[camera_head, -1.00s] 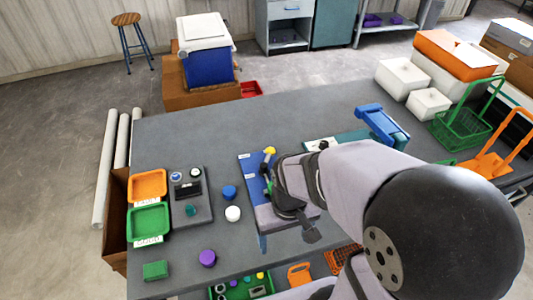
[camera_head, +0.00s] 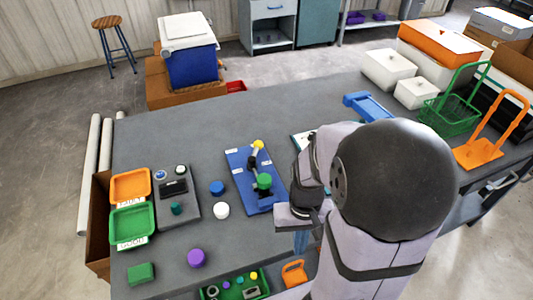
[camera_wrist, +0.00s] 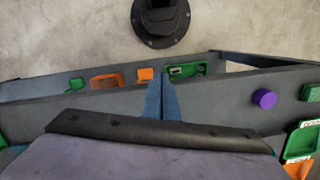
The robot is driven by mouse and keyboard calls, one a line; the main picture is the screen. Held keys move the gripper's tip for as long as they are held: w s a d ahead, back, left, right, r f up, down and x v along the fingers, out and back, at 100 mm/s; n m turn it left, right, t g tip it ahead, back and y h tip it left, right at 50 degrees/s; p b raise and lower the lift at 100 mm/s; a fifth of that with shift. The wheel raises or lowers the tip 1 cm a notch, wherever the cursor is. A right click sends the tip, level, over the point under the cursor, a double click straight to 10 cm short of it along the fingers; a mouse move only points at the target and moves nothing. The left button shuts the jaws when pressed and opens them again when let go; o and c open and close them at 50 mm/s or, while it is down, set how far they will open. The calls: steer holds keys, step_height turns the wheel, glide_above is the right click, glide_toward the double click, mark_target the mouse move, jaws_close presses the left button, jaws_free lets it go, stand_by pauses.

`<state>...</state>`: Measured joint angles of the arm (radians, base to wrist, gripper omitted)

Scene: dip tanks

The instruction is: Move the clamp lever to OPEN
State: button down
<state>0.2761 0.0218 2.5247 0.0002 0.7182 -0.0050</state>
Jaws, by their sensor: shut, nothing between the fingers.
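The clamp is a blue base plate (camera_head: 239,172) with small white labels too small to read. A dark lever with a yellow knob (camera_head: 257,145) rises from it, the knob near the plate's far end. A green round part (camera_head: 264,181) sits on the nearer half of the plate. My gripper (camera_head: 301,241) is right of and nearer than the plate, apart from the lever, with its blue fingers pointing down near the table's front edge. In the wrist view my fingers (camera_wrist: 161,98) are together and empty. The clamp does not show in the wrist view.
Blue (camera_head: 217,187), white (camera_head: 222,210) and purple (camera_head: 196,258) round pieces stand left of the clamp. Orange (camera_head: 130,185) and green (camera_head: 132,224) trays lie at the left. A blue bracket-like object (camera_head: 368,106) is behind my arm. The table behind the clamp is clear.

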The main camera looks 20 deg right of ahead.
mark_target(255, 153)
steer(key=w+d+f+m+b, duration=0.1)
steer(key=f, duration=0.1)
steer(key=w+d+f+m+b, duration=0.1)
steer(key=w, duration=0.1)
steer(key=w+d+f+m+y+b, duration=0.1)
steer(key=w+d+f, duration=0.1)
steer(key=shift+d+f+m+t, duration=0.1)
steer(key=shift+f+m+t, duration=0.25)
steer(key=shift+m+t, duration=0.05)
steer(key=w+d+m, duration=0.1)
steer(key=w, duration=0.1)
steer(key=w+d+m+t, duration=0.1)
steer(key=w, duration=0.2)
steer(key=w+d+m+t+y+b, duration=0.1)
steer(key=w, duration=0.2)
steer(key=shift+w, duration=0.1)
steer(key=w+r+t, duration=0.1)
steer(key=w, duration=0.1)
steer(key=w+d+r+m+t, duration=0.1)
steer(key=w, duration=0.2)
steer(key=w+r+m+t, duration=0.1)
steer(key=w, duration=0.2)
steer(key=shift+d+r, duration=0.25)
steer(key=shift+r, duration=0.15)
steer(key=w+r+m+t, duration=0.2)
steer(key=w+r+t, duration=0.1)
steer(key=w+r, duration=0.3)
steer(key=shift+w+d+r+y, duration=0.3)
steer(key=shift+w+d, duration=0.15)
steer(key=shift+w, duration=0.45)
